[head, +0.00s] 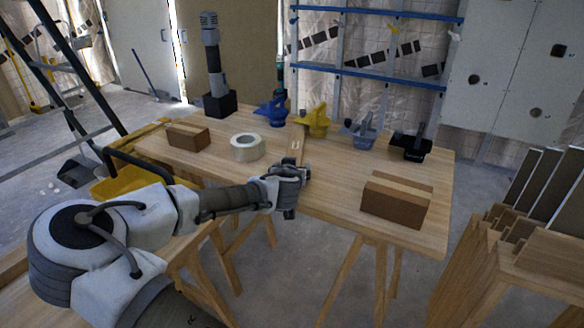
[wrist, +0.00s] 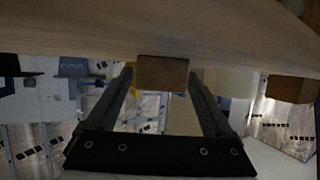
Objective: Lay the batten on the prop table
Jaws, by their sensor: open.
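The batten (head: 297,146) is a narrow light wooden strip. It lies on the prop table (head: 335,175), a light wooden top on trestle legs, running back from near the front edge. My gripper (head: 296,172) is at the table's front edge, at the batten's near end. In the wrist view the batten's square end (wrist: 163,73) shows between the two fingertips of my open gripper (wrist: 161,82), against the table surface (wrist: 120,25). I cannot tell whether either finger touches it. My gripper hides part of the near end in the head view.
A brown block (head: 395,203) sits at the table's right front, another (head: 188,137) at its left. A tape roll (head: 247,148) lies left of the batten. Several tools, including a yellow one (head: 314,120), line the back. A wooden rack (head: 520,235) stands at right.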

